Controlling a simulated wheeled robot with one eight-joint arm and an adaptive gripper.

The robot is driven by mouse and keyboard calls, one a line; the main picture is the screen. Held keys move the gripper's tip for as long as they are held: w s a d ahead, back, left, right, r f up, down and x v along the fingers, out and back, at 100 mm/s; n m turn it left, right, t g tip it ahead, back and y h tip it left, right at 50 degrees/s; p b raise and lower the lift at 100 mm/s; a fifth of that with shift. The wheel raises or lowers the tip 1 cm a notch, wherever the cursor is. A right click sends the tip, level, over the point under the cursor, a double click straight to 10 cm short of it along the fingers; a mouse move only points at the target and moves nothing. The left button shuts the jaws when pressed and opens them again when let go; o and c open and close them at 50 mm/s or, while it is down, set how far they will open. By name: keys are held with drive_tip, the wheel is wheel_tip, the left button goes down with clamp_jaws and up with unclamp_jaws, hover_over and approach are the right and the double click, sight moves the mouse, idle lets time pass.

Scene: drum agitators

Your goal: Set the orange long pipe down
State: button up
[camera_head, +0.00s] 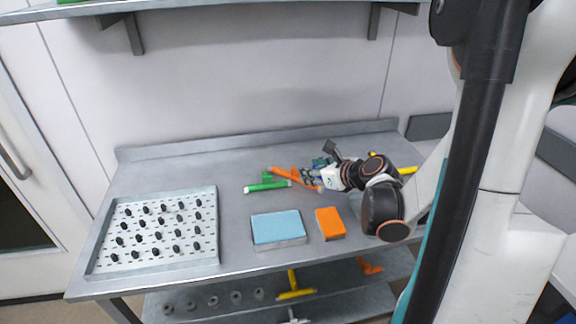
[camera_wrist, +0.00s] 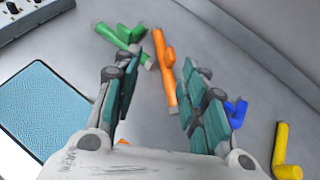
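The orange long pipe (camera_head: 284,173) lies on the grey worktop, partly hidden by my gripper in the head view. In the wrist view the orange long pipe (camera_wrist: 168,80) runs lengthwise between my fingers, with a short side branch near its far end. My gripper (camera_head: 307,178) is low over the worktop at the pipe. The pipe appears to rest on the worktop.
A blue pipe (camera_wrist: 237,111) and a yellow pipe (camera_wrist: 283,150) lie to the right. A light-blue block (camera_head: 278,227), an orange block (camera_head: 330,223) and a pegged tray (camera_head: 213,245) stand nearer the front edge.

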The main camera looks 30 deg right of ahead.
drive_tip(key=s+d+m, duration=0.1)
drive_tip(key=s+d, duration=0.1)
drive_tip(key=b, duration=0.2)
approach(295, 175)
drive_tip(key=shift+w+a+r, duration=0.15)
drive_tip(key=shift+w+r, duration=0.15)
drive_tip(key=shift+w, duration=0.3)
drive_tip(key=shift+w+a+r, duration=0.1)
drive_tip(key=shift+w+r, duration=0.25)
drive_tip(key=shift+w, duration=0.25)
drive_tip(key=shift+d+b+x, duration=0.2)
drive_tip(key=shift+b+x, duration=0.4)
drive_tip(key=shift+x, duration=0.8)
drive_tip(key=shift+d+b+x, duration=0.15)
drive_tip(key=shift+b+x, duration=0.4)
drive_tip(key=shift+x, duration=0.8)
drive_tip(key=shift+s, duration=0.1)
clamp_jaws()
